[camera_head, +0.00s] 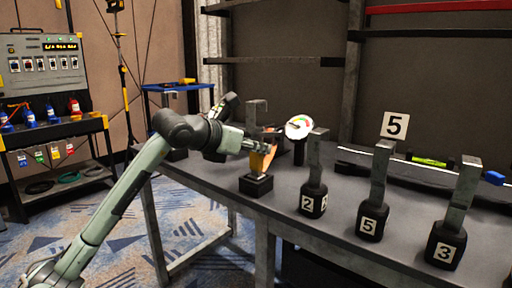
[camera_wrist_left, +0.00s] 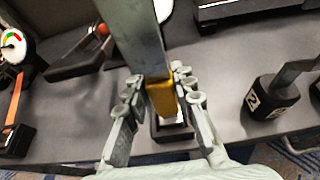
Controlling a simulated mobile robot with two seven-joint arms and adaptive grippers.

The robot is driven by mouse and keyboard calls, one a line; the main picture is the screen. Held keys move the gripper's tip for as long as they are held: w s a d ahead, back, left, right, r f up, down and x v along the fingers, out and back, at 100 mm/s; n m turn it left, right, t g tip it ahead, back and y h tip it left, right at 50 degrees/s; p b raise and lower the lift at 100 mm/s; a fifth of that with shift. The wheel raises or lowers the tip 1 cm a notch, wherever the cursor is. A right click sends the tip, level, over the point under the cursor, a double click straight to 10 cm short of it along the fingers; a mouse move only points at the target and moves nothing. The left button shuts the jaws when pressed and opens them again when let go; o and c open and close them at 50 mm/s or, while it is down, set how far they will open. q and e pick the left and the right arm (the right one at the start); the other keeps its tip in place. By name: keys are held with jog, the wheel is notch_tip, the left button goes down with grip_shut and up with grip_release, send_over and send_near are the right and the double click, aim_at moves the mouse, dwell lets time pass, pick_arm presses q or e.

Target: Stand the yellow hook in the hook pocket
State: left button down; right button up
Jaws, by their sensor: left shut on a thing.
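The yellow hook (camera_head: 262,161) is upright in my left gripper (camera_head: 266,145); a grey metal bar rises from its yellow part. In the left wrist view the yellow part (camera_wrist_left: 162,99) is between the two fingers of my left gripper (camera_wrist_left: 162,92), which is shut on it. A black block (camera_head: 256,186), seemingly the hook pocket, stands on the table directly below. In the left wrist view the block (camera_wrist_left: 158,132) shows under the hook, with a pale patch inside. I cannot tell whether the hook's lower end is inside it. My right gripper is not in view.
A round gauge (camera_head: 299,127) is just behind the gripper. A long level (camera_head: 430,161) lies near the back.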

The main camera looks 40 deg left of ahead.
pick_arm(q)
jog(key=c, duration=1.3)
grip_release()
jog(key=shift+f, duration=0.1)
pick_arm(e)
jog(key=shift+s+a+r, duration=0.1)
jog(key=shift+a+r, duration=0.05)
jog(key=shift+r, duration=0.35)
